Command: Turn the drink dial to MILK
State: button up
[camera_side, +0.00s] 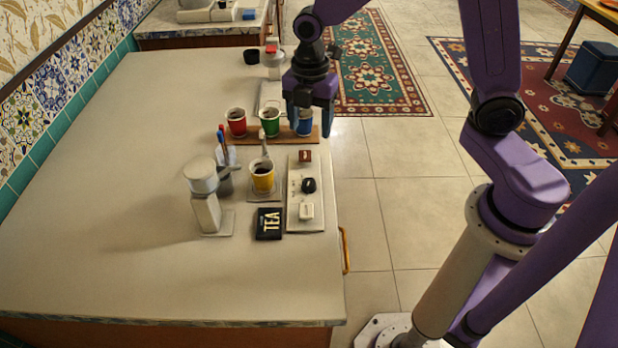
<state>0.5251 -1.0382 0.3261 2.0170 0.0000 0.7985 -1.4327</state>
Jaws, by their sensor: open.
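The drink dial (309,185) is a small black knob in the middle of a pale panel (293,222) near the right edge of the counter. A brown block (305,156) is at the panel's far end and a white block (306,211) at its near end. The markings by the knob are too small to read, so I cannot tell its setting. My gripper (310,122) is open and points down, beyond the panel and apart from the dial. It overlaps the blue cup (304,127) in the picture; I cannot tell whether it touches it.
A red cup (237,124) and a green cup (270,122) stand on a wooden board (254,136). A yellow cup (263,178) stands left of the panel, near a white dispenser (203,195), a pen holder and a black TEA sign (269,224). The counter's left and front are clear.

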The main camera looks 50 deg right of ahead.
aim_at(309, 182)
jog(key=f, duration=1.7)
jog(key=shift+w+f, duration=0.2)
jog(key=shift+f, duration=0.1)
jog(key=c, duration=1)
